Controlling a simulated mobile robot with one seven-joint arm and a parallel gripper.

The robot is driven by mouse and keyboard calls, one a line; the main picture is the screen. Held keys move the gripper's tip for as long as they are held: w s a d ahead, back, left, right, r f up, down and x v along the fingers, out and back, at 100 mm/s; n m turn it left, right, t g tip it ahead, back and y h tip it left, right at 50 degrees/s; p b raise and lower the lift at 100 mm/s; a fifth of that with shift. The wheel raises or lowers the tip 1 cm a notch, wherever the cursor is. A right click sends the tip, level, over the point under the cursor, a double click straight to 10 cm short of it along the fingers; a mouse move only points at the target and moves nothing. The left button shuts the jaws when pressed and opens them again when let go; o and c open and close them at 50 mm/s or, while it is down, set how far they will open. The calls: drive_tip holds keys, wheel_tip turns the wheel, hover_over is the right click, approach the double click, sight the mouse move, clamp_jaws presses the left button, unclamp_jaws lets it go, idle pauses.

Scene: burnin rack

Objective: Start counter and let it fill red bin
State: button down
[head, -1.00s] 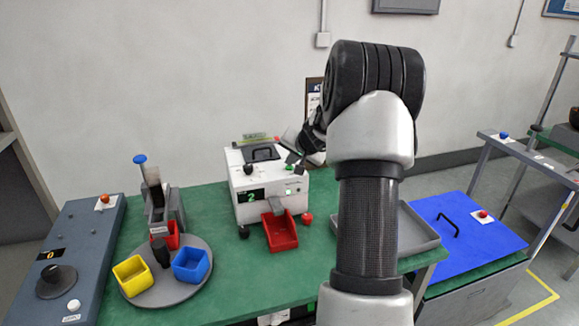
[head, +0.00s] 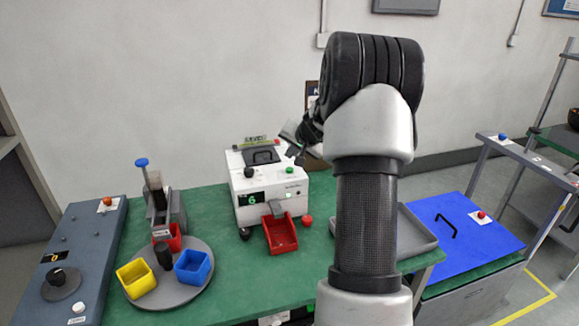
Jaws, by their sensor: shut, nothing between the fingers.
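The counter is a white box-shaped machine (head: 265,185) on the green table. Its dark display (head: 251,199) shows a green digit that looks like 6. A green button (head: 290,170) sits on its top right, and a small green light shows on its front. A red bin (head: 279,235) stands under the grey chute (head: 277,209) at the machine's front; small dark specks seem to lie in it. My gripper (head: 300,155) is shut and empty, just above and behind the green button, apart from it as far as I can tell. My arm partly hides it.
A grey turntable (head: 185,285) at left carries a yellow bin (head: 136,279), a blue bin (head: 193,266) and another red bin (head: 171,240). A grey tray (head: 415,235) lies behind my arm.

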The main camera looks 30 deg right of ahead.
wheel_tip(320, 180, up, 3)
drive_tip(key=shift+f+p, duration=0.15)
drive_tip(key=shift+p, duration=0.5)
drive_tip(key=shift+s, duration=0.1)
idle(0.5)
